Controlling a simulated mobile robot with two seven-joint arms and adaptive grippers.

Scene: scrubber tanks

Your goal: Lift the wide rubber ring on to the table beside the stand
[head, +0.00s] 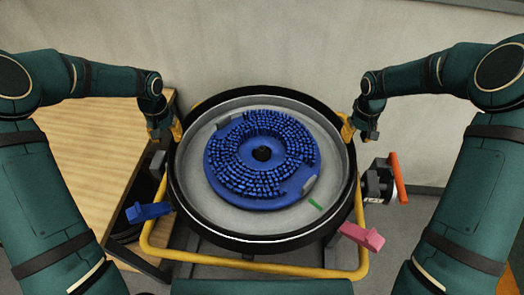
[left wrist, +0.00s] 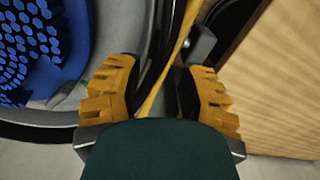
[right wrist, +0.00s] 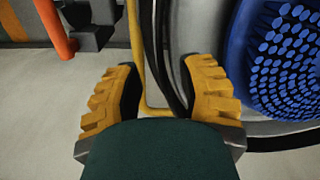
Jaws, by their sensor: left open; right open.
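The wide black rubber ring (head: 300,243) runs around the outside of a round grey pan (head: 335,150) on a stand with yellow tube rails (head: 200,258). The wooden table (head: 85,150) is at the left. My left gripper (head: 172,132) is open at the ring's far left side. In the left wrist view its fingers (left wrist: 160,100) lie either side of a dark rim and a yellow rail. My right gripper (head: 352,132) is open at the far right side. In the right wrist view its fingers (right wrist: 160,95) likewise straddle dark edges. Contact is not clear.
A blue bristled disc (head: 262,185) lies in the pan. A blue clip (head: 148,211) and a pink clip (head: 361,236) stick out at the front. A dark device with an orange bar (head: 398,178) is at the right. A wall stands close behind.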

